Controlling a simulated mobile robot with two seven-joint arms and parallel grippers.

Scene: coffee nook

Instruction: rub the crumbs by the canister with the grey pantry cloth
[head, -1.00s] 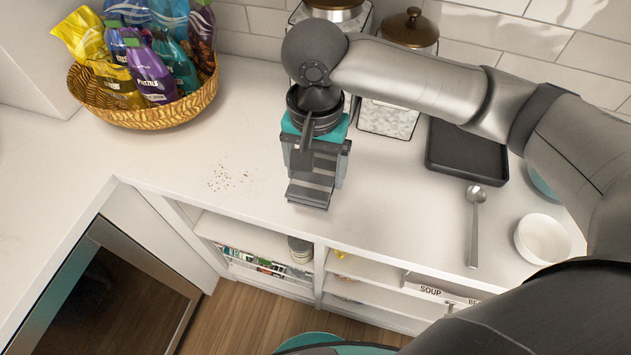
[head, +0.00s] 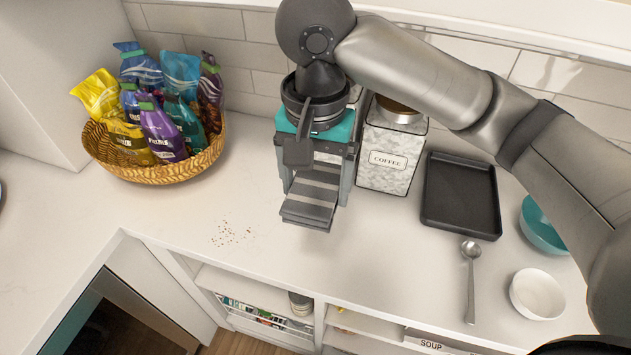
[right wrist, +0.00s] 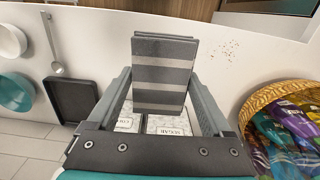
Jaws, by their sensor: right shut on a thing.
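The grey pantry cloth (head: 309,206), a folded dark grey pad with lighter stripes, is between the fingers of my right gripper (head: 318,183), which is shut on it. In the right wrist view the cloth (right wrist: 163,75) sticks out beyond the gripper (right wrist: 160,95). The cloth appears held above the counter, to the right of the crumbs and a little farther back. The crumbs (head: 232,234) are a small scatter of brown specks on the white counter; they also show in the right wrist view (right wrist: 229,48). The canister labelled COFFEE (head: 392,160) stands behind and right of my right gripper. My left gripper is out of view.
A wicker basket (head: 165,172) of snack bags stands at the left. A black tray (head: 461,197), a spoon (head: 470,285), a teal bowl (head: 540,228) and a white bowl (head: 537,294) lie at the right. The counter (head: 180,215) around the crumbs is clear.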

